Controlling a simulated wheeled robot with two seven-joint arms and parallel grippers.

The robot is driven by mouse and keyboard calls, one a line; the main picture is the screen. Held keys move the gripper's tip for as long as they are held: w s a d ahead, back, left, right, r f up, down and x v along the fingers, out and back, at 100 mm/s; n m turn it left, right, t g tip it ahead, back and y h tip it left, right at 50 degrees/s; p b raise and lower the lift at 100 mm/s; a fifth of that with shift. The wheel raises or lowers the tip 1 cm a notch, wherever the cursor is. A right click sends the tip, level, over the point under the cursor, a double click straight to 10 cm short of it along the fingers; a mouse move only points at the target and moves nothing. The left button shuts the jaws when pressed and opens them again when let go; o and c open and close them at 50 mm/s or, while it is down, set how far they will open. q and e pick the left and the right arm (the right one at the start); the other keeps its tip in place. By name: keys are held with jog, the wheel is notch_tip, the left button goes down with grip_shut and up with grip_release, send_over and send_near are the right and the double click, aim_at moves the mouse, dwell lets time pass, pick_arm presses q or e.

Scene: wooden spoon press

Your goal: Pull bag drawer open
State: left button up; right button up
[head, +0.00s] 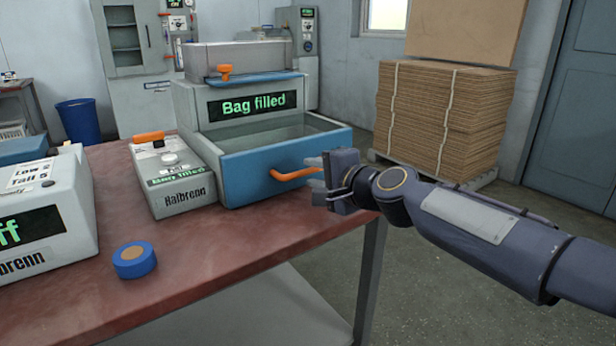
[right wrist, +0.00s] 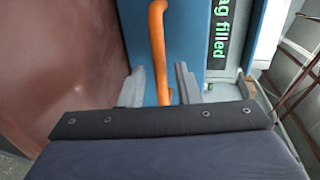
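The bag drawer (head: 285,160) has a blue front and stands pulled out of the grey machine marked "Bag filled" (head: 190,108); its inside shows from above. An orange bar handle (head: 290,176) crosses its front. My right gripper (head: 316,172) is at the handle's right end. In the right wrist view, the fingers of the right gripper (right wrist: 160,88) stand on either side of the orange handle (right wrist: 158,45), with a gap on each side, so it is open. My left gripper is not in view.
A grey Halbrenn box with an orange switch (head: 170,175) stands left of the drawer on the red table (head: 230,255). Another labelled box (head: 45,215) and a blue round piece (head: 134,260) are further left. Stacked cardboard (head: 440,120) stands behind on the floor.

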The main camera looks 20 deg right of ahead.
jog(key=shift+x, duration=1.45)
grip_shut()
